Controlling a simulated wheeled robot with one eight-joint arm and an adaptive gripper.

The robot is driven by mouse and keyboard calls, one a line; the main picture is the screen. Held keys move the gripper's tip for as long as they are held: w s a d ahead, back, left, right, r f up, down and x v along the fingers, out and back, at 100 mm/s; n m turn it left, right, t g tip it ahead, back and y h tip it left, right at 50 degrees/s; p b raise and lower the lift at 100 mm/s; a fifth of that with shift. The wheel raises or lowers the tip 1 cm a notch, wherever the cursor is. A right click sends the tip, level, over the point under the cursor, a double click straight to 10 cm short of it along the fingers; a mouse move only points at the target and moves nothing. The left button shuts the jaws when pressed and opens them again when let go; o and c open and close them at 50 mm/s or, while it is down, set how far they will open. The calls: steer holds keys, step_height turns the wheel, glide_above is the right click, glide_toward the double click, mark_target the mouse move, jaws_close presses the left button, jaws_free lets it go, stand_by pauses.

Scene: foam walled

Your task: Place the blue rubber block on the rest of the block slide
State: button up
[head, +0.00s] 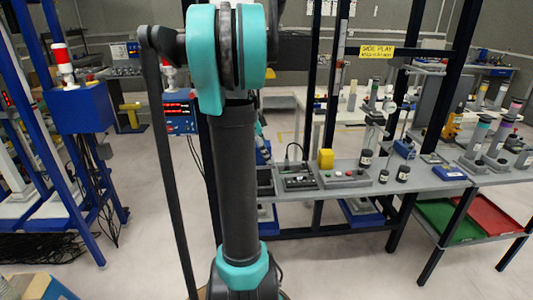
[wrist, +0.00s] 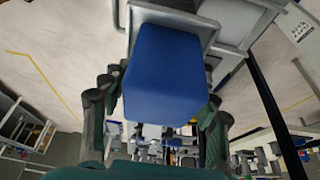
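The blue rubber block (wrist: 165,75) fills the middle of the wrist view, between the two dark fingers of my gripper (wrist: 158,108). The fingers lie against its left and right sides, and the gripper looks shut on it. A grey, raised-edge metal piece (wrist: 205,30) shows just behind the block's top end; it may be part of the block slide, but the block hides much of it. I cannot tell whether the block touches it. In the head view my arm covers the middle, and neither gripper nor block can be made out clearly.
A grey workbench (head: 335,185) stands at the centre right with a yellow block (head: 325,159), a button panel (head: 345,178) and several small dark cylinders. Green (head: 450,220) and red (head: 490,215) trays lie below.

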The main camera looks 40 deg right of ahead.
steer(key=shift+o, duration=0.7)
steer(key=shift+r, duration=0.15)
steer(key=v, duration=1.2)
steer(key=s+a+f+n+t+y, duration=0.15)
steer(key=a+f+n+t, duration=0.25)
steer(key=a+f+n, duration=1)
steer(key=s+a+f+n+t+y, duration=0.1)
steer(key=s+a+f+n, duration=0.4)
steer(key=a, duration=0.3)
steer(key=s+a+f+n+t+y, duration=0.1)
steer(key=s+a+f+n, duration=0.4)
steer(key=a, duration=0.3)
steer(key=shift+s+f+t, duration=0.3)
steer(key=shift+s+f, duration=0.2)
steer(key=shift+s, duration=0.15)
